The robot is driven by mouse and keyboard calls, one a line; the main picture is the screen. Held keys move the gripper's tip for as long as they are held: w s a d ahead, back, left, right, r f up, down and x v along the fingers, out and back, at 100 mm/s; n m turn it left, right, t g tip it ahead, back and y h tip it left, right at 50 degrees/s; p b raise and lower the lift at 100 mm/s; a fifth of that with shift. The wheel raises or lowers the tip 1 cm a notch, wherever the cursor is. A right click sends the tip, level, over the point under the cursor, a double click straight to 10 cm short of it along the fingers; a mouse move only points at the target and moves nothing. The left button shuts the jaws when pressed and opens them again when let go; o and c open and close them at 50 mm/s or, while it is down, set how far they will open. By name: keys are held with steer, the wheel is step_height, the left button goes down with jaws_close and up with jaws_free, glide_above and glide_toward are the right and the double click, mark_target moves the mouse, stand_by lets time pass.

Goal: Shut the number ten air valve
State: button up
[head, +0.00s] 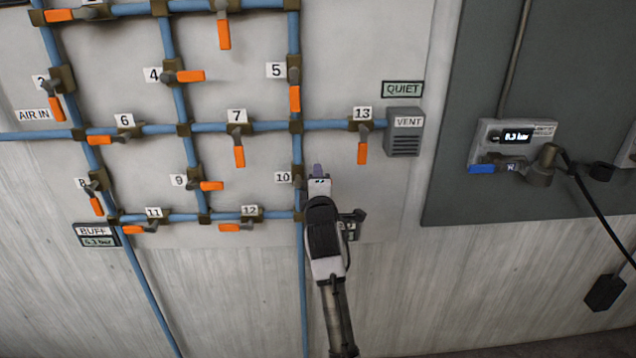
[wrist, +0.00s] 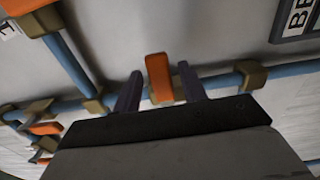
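The number 10 label (head: 283,177) is beside the vertical blue pipe in the head view. My gripper (head: 318,170) is just right of that label, and the valve's handle is hidden behind it there. In the wrist view an orange handle (wrist: 158,72) stands between the two dark fingers of my gripper (wrist: 160,78). It lies across the blue pipe (wrist: 215,84). The fingers are apart, one on each side, with a gap visible to each. No number shows beside this handle in the wrist view; its place fits valve 10.
Valve 13's orange handle (head: 362,153) hangs to the upper right, next to the grey vent box (head: 404,134). Valve 12's handle (head: 236,227) is to the lower left. Valve 5's handle (head: 295,98) is above on the same pipe.

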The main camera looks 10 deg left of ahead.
steer(key=shift+f, duration=0.1)
steer(key=b+v, duration=0.4)
steer(key=v, duration=1)
steer(key=shift+w, duration=0.1)
